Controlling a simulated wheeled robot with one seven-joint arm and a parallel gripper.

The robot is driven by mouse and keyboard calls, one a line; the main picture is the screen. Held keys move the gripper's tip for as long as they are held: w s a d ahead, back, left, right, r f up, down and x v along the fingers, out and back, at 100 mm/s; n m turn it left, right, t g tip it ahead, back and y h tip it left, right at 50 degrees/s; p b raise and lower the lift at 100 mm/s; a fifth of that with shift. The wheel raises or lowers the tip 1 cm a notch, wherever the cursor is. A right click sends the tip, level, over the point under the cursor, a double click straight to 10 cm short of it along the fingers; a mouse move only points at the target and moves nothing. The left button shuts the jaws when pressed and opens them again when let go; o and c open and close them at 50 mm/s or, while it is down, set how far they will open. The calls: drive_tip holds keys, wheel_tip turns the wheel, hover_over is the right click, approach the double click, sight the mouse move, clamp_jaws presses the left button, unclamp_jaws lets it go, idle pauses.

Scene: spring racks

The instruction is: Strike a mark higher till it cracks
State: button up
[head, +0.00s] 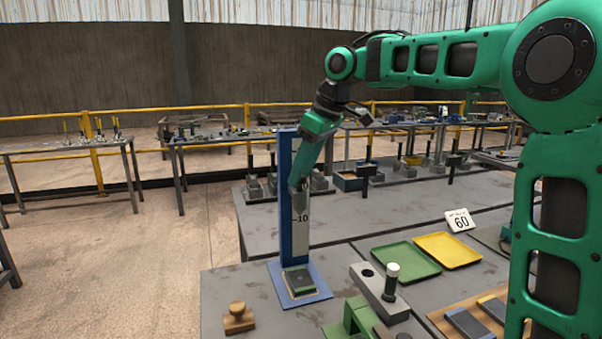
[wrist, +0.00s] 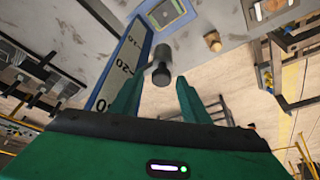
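A tall blue stand with a white scale (head: 287,215) rises from a blue base plate (head: 316,278) at the table's front left. A mark reading 10 shows on it. A dark plate with a green and yellow border (head: 299,281) lies on the base. The scale also shows in the wrist view (wrist: 119,66). My gripper (head: 297,186) points down in front of the scale, above the 10 mark. In the wrist view its fingers (wrist: 161,82) are spread. A dark cylinder (wrist: 161,66) shows between and beyond the fingertips, with visible gaps on both sides.
A card reading 60 (head: 460,220) stands behind a green tray (head: 405,260) and a yellow tray (head: 447,250). A grey holed block (head: 367,283) holds a white-topped peg (head: 391,277). A wooden knob (head: 238,318) sits front left. A wooden board (head: 465,318) carries bars at right.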

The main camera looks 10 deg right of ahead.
drive_tip(key=v, duration=1)
drive_tip(key=shift+r, duration=0.2)
drive_tip(key=shift+s, duration=0.1)
